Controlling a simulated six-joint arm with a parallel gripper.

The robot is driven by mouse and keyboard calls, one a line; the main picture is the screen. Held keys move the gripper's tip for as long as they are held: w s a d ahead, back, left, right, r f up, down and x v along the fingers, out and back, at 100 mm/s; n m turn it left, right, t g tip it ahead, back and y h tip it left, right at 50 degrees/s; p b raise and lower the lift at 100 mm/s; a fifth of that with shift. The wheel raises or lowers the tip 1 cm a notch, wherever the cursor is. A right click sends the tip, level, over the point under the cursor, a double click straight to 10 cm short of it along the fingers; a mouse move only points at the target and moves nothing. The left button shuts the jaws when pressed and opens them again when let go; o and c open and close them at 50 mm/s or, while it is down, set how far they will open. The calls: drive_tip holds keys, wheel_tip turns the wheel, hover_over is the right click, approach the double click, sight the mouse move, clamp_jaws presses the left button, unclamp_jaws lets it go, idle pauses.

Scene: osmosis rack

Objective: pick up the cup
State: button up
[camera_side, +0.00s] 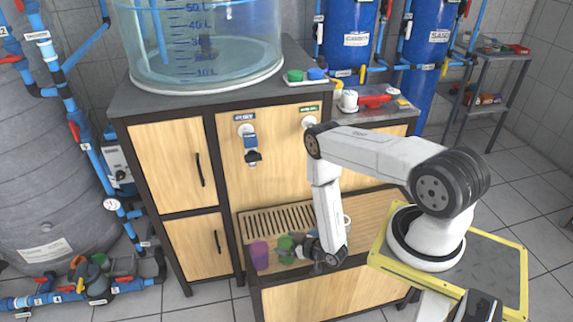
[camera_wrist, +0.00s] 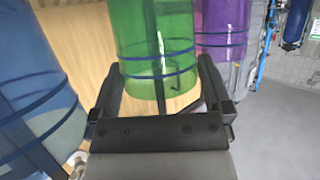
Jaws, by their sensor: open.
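A green cup (camera_side: 286,243) stands on the ledge of the wooden cabinet, and it fills the upper middle of the wrist view (camera_wrist: 150,35). My gripper (camera_side: 299,249) is open, close beside the green cup. In the wrist view its two fingers (camera_wrist: 160,72) show to either side of the cup's lower part; I cannot tell whether they touch it. A purple cup (camera_side: 259,256) stands left of the green one, and at the upper right of the wrist view (camera_wrist: 222,28). A blue cup (camera_wrist: 32,95) is at the left of the wrist view.
A slatted drip grate (camera_side: 275,220) lies behind the cups. Two taps, one blue (camera_side: 249,141) and one partly behind my arm, are on the cabinet front above. A large clear tank (camera_side: 205,45) sits on the cabinet top. Open floor lies in front of the cabinet.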

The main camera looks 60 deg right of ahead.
drive_tip(key=shift+w, duration=0.15)
idle(0.3)
drive_tip(key=c, duration=0.9)
drive_tip(key=shift+r, duration=0.75)
drive_tip(key=s+a+r, duration=0.1)
drive_tip(key=s+r, duration=0.2)
drive_tip(key=s, duration=0.1)
drive_tip(key=s+a+r, duration=0.1)
drive_tip(key=s+r, duration=0.3)
drive_tip(key=s, duration=0.1)
drive_tip(key=s+a+r, duration=0.1)
drive_tip(key=s+r, duration=0.3)
drive_tip(key=shift+s+r, duration=0.2)
drive_tip(key=shift+s, duration=0.15)
